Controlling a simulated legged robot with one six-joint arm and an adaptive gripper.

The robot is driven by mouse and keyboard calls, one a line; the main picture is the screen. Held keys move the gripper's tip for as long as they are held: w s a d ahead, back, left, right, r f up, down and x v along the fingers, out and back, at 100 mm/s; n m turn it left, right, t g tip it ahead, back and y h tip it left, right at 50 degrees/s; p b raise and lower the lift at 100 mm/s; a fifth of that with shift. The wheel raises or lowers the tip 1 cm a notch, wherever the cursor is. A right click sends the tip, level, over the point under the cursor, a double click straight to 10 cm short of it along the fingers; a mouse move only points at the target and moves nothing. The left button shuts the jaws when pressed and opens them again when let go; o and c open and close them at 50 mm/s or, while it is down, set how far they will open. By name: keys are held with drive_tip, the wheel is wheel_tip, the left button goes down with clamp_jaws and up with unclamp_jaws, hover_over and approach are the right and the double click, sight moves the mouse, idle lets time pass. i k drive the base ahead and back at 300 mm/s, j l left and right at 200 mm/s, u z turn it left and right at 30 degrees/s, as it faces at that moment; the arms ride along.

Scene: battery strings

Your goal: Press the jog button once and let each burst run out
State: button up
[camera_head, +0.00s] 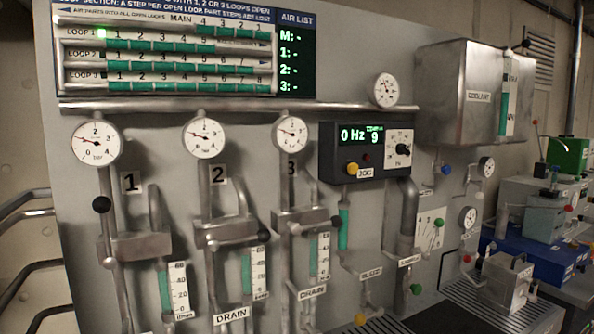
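The yellow jog button (352,168) sits at the lower left of a dark control box (335,158) on the panel. A JOG label (365,173) is beside it. The box's green display (361,135) reads 0 Hz, with a 9 at its right under small text I cannot read. A dial with a black knob (402,149) is at the box's right. The AIR LIST display (293,58) shows M, 1, 2 and 3, each with a dash. My gripper is not in view, and nothing covers the button.
Three gauges (97,143) top the numbered pipe loops, with black-knobbed levers and flow tubes below. A metal coolant tank (470,95) juts out at upper right. Pipes and a green-knobbed valve (438,222) are right of the box. Equipment on a blue base (530,255) stands at far right.

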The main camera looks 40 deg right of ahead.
sight(353, 168)
drive_tip(key=z, duration=1.6)
